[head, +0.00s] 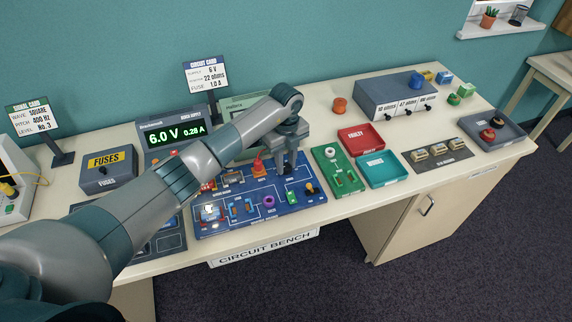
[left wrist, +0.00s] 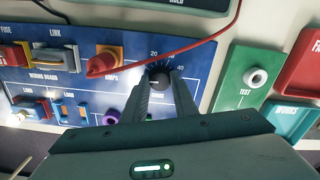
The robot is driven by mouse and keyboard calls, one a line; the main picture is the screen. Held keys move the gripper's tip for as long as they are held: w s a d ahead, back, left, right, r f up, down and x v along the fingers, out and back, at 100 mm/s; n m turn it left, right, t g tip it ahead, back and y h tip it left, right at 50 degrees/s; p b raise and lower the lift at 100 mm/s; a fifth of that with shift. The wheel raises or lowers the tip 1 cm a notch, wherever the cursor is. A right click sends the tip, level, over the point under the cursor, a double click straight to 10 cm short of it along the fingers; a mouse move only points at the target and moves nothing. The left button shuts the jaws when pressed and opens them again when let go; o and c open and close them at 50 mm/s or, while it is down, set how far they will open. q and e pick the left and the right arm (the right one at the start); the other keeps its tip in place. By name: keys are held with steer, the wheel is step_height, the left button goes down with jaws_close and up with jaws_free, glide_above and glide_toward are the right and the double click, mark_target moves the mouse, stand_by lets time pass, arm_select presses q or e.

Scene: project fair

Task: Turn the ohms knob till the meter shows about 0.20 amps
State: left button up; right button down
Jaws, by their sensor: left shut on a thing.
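The ohms knob (left wrist: 158,77) is a black round knob on the blue circuit board (head: 206,231), with dial numbers 20 and 40 readable around it in the left wrist view. My left gripper (head: 290,168) reaches down to the board's right part, and its fingers (left wrist: 158,88) are shut on the knob. In the head view the knob is hidden by the gripper. The power supply display (head: 175,134) reads 6.0 V and 0.28 A in green. A lamp (head: 210,211) on the board glows.
A green test block (head: 337,171), red tray (head: 361,139) and teal tray (head: 383,169) stand right of the board. A grey box (head: 396,97) stands behind them.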

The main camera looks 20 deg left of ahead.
arm_select(q)
steer(key=m+b, duration=0.7)
steer(key=b, duration=0.1)
steer(key=shift+w+f+m, duration=0.1)
steer(key=shift+f+m, duration=0.05)
steer(key=shift+m, duration=0.15)
steer(key=shift+m+b, duration=0.95)
steer(key=shift+m, duration=0.05)
steer(key=shift+r, duration=0.25)
steer(key=o, duration=1)
steer(key=shift+o, duration=0.2)
